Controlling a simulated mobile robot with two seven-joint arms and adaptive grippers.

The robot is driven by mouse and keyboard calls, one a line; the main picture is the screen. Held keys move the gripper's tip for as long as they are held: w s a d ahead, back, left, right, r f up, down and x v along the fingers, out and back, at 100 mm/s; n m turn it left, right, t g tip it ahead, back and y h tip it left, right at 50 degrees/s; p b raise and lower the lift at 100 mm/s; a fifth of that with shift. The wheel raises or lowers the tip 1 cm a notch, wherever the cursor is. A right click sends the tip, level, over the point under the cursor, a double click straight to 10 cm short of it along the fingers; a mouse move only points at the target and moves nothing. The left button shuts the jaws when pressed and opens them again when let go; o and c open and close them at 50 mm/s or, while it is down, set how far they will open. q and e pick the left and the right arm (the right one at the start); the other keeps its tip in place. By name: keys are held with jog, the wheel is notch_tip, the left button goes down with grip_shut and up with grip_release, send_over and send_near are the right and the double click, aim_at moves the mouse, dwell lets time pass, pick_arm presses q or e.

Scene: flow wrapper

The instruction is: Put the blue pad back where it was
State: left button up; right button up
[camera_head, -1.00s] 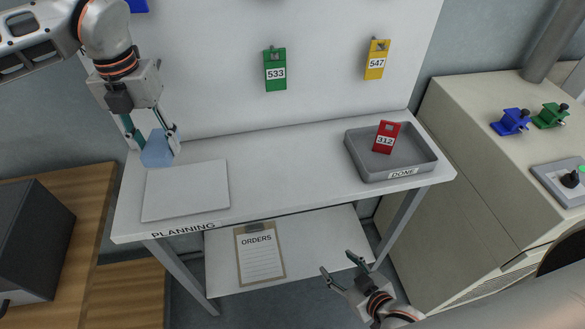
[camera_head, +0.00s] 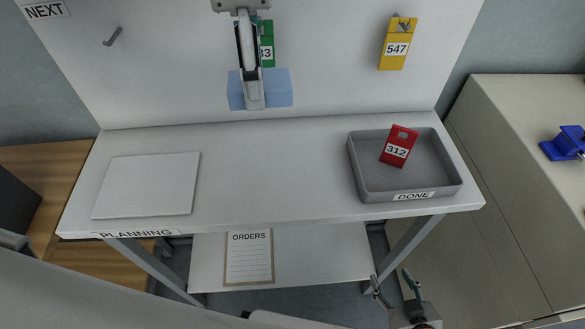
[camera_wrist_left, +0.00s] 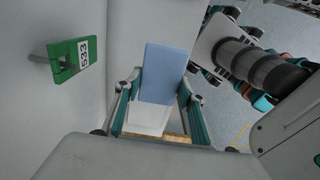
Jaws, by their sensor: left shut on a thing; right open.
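The blue pad (camera_head: 280,87) is held by my left gripper (camera_head: 252,98) in front of the upright white panel, beside and below the green tag 533 (camera_head: 267,54). The left wrist view shows the blue pad (camera_wrist_left: 165,72) between the two fingers of my left gripper (camera_wrist_left: 158,84). The flat white board (camera_head: 147,185) lies on the left of the table, with nothing on it. My right gripper (camera_head: 393,287) is open and empty, low in front of the table's right leg.
A grey DONE tray (camera_head: 420,187) holds a red tag 312 (camera_head: 398,147) at the table's right. A yellow tag 547 (camera_head: 397,48) hangs on the panel, and a bare hook (camera_head: 112,37) is at left. An orders clipboard (camera_head: 249,258) lies on the lower shelf. The table's middle is clear.

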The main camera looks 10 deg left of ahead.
aim_at(266, 177)
pick_arm(q)
jog(key=shift+s+f, duration=0.1)
jog(key=shift+f, duration=0.3)
notch_tip(266, 177, down, 19)
jog(key=shift+f+b, duration=0.1)
jog(key=shift+b, duration=0.45)
jog(key=shift+f, duration=0.15)
jog(key=o, duration=1.1)
notch_tip(266, 177, up, 12)
jog(key=shift+r, duration=0.25)
